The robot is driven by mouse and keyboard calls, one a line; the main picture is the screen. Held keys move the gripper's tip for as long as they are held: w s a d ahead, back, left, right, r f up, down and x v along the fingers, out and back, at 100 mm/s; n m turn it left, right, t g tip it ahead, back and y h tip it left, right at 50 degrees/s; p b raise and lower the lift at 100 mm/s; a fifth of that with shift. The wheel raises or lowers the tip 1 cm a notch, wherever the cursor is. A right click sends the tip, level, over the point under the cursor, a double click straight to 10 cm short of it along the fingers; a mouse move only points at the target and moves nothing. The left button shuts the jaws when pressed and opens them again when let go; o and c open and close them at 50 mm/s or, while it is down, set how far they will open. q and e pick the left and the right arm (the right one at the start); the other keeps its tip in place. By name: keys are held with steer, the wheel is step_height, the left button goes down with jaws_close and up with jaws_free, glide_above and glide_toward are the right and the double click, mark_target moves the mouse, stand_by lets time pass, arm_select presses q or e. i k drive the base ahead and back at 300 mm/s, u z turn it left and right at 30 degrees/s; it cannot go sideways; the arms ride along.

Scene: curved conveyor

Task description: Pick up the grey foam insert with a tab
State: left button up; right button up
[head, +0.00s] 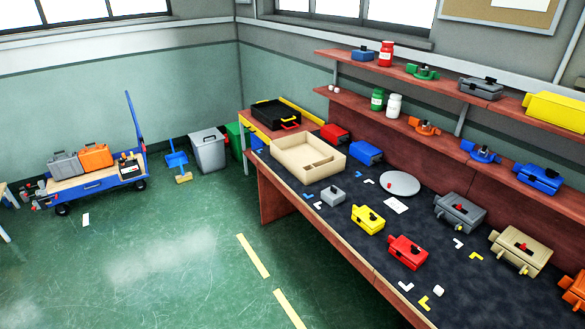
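A small grey block (333,195) with a small raised piece on top lies on the dark bench mat, just in front of the beige tray. It looks most like the grey foam insert with a tab, but it is too small to be sure. Another grey box (480,88) stands on the upper shelf. Neither of my grippers shows in the head view.
The beige compartment tray (290,155) stands at the bench's left end. A yellow part (368,219), a red part (408,252) and a grey round plate (399,183) lie on the mat. Shelves (440,90) run behind. A blue cart (95,183) stands left; the green floor is open.

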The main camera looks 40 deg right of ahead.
mark_target(333, 196)
steer(key=z, duration=0.65)
steer(key=i, duration=1.9)
steer(key=z, duration=0.8)
